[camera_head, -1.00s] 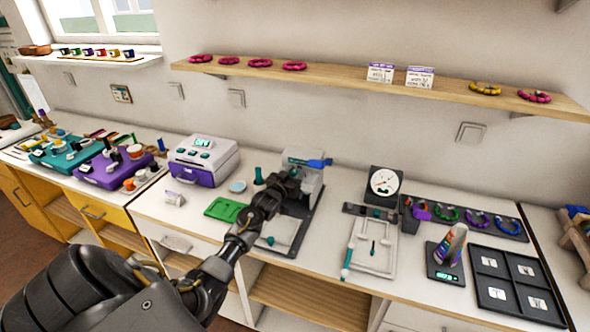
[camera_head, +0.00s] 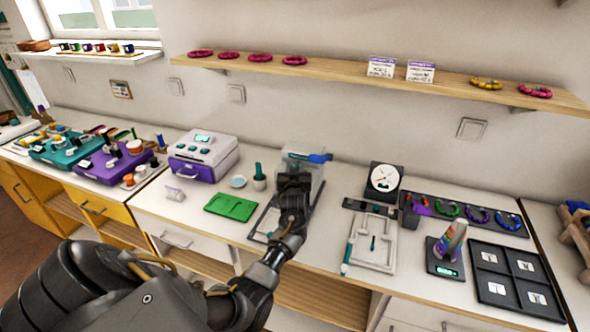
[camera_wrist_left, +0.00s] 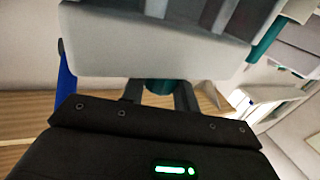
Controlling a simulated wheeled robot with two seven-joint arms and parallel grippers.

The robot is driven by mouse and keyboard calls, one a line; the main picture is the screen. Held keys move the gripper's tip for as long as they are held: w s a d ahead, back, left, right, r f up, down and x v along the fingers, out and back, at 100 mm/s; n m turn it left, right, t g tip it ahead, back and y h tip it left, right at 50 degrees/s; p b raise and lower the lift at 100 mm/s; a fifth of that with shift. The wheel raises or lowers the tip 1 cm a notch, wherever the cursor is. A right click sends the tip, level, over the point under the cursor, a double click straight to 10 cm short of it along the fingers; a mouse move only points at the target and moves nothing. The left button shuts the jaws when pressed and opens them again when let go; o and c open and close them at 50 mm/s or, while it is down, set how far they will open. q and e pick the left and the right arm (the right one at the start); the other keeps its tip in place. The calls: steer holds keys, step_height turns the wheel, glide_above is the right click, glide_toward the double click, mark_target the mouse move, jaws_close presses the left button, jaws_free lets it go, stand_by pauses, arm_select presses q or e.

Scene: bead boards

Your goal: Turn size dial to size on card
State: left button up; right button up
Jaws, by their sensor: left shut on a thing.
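A grey press-like machine (camera_head: 301,158) with a blue lever stands at the back middle of the counter. In the head view my left gripper (camera_head: 293,181) is in front of it and hides much of its front. In the left wrist view the machine's grey body (camera_wrist_left: 160,45) fills the top. A dark teal knob (camera_wrist_left: 158,86), apparently the size dial, shows under it between my left gripper's two fingers (camera_wrist_left: 158,94), which are shut on it. Its marks cannot be seen. Two white cards with purple tops, a left card (camera_head: 381,68) and a right card (camera_head: 420,73), stand on the shelf; their print is unreadable.
A green mat (camera_head: 231,207) and a purple-and-white machine (camera_head: 203,155) are left of my gripper. A white tray (camera_head: 372,243), a round gauge (camera_head: 384,182) and a black sectioned tray (camera_head: 516,279) are to the right. The wooden shelf (camera_head: 340,72) runs above.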

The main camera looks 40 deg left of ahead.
arm_select(q)
steer(key=o, duration=0.9)
steer(key=shift+o, duration=0.2)
steer(key=shift+s+d, duration=0.3)
steer(key=shift+s, duration=0.05)
steer(key=b+v, duration=0.1)
steer(key=v, duration=0.9)
steer(key=shift+b, duration=0.3)
